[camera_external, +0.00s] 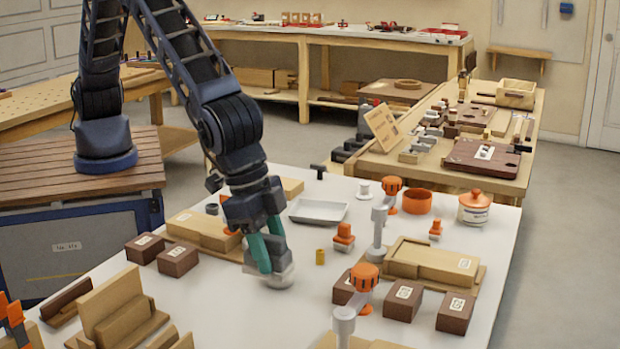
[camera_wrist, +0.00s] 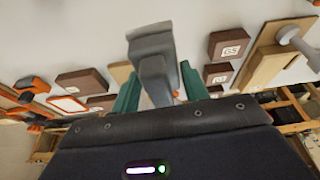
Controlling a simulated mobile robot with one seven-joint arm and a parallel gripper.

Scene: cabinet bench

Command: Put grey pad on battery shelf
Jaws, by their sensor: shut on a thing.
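My gripper (camera_external: 265,252), with teal fingers, points down just above the white bench top. It is shut on the grey pad (camera_external: 281,276), a pale grey piece low at the fingertips. In the wrist view the grey pad (camera_wrist: 152,45) has a wide head and a narrower block, which sits between the teal fingers (camera_wrist: 160,88). I cannot tell whether the pad touches the bench. No battery shelf can be told for sure; a stepped wooden stand (camera_external: 118,312) is at the front left.
Dark numbered blocks (camera_external: 177,260) lie left of my gripper, and more (camera_external: 403,300) lie right. A white tray (camera_external: 318,211) is behind it. Bare bench lies in front of my gripper.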

